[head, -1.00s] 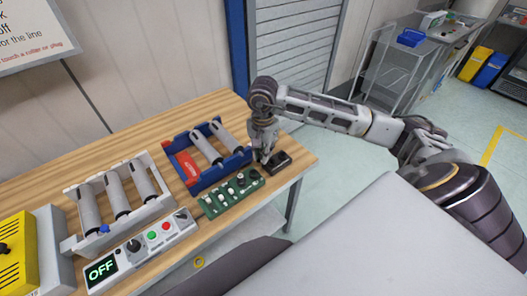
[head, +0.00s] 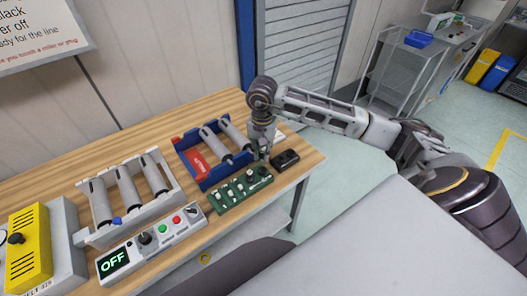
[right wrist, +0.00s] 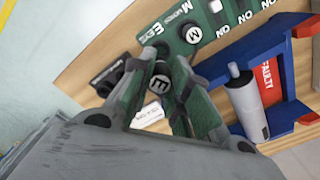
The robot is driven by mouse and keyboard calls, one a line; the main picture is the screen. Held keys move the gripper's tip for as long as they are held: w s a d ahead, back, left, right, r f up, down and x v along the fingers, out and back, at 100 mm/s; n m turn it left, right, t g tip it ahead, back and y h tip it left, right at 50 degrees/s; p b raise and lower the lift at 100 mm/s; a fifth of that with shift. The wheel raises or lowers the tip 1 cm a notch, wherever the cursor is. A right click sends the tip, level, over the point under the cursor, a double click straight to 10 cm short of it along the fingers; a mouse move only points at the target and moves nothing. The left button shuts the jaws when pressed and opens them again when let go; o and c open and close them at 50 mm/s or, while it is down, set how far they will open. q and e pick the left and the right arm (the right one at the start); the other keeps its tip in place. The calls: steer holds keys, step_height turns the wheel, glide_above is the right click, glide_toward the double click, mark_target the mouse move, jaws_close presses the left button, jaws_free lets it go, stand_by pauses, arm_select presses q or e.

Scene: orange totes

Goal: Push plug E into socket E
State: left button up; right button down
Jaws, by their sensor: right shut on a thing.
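Plug E (right wrist: 158,84) is dark with a round white E label. My right gripper (right wrist: 160,100) is shut on it in the right wrist view. In the head view my right gripper (head: 262,156) points down just behind the right end of the green socket board (head: 228,196). The board also shows in the right wrist view (right wrist: 205,18), with an M-labelled plug and printed letters including E. A dark knob-like part (right wrist: 150,53) is close to the fingers. I cannot tell which opening is socket E, or whether the plug touches the board. My left gripper is not in view.
A black block (head: 286,159) lies right of the board, near the table edge. A blue tray (head: 207,172) with rollers and a red label stands behind the board. A white roller rack (head: 98,236), an OFF control box (head: 166,238) and a yellow box (head: 34,243) are at left.

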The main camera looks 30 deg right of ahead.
mark_target(262, 160)
steer(key=shift+n, duration=0.4)
steer(key=shift+f, duration=0.1)
steer(key=shift+f+b, duration=0.95)
steer(key=shift+f, duration=1.4)
steer(key=shift+f+b, duration=1.15)
steer(key=shift+b, duration=0.15)
stand_by(0.4)
steer(key=c, duration=1.3)
jaws_free()
